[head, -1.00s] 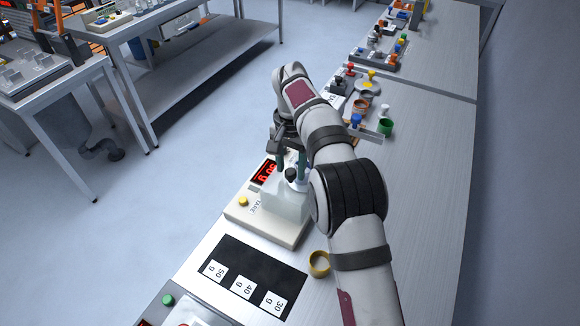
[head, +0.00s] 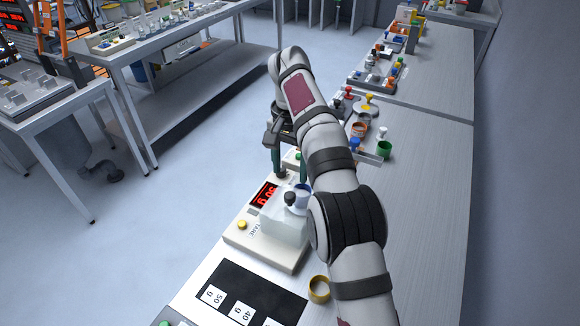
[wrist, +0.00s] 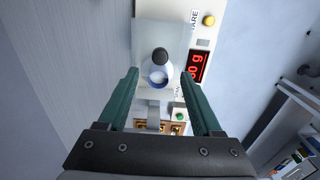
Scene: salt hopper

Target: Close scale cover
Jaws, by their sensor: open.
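The scale (head: 242,242) is a cream box with a yellow button and a lit red display; it also shows in the wrist view (wrist: 202,38). On it is a translucent cover (head: 283,230) with a black knob (head: 290,198), seen from above in the wrist view (wrist: 160,55). A white vessel with blue inside (wrist: 158,76) is close beside the knob; I cannot tell how far the cover reaches over it. My gripper (head: 290,172) is open and empty, its green fingers on the far side of the knob and apart from it. In the wrist view the fingers (wrist: 161,80) frame the vessel.
A black mat with labelled white squares (head: 240,300) and a yellow ring (head: 319,288) lie in front of the scale. A green cup (head: 384,149) and other small containers stand farther along the bench. The bench's right side (head: 425,220) is clear.

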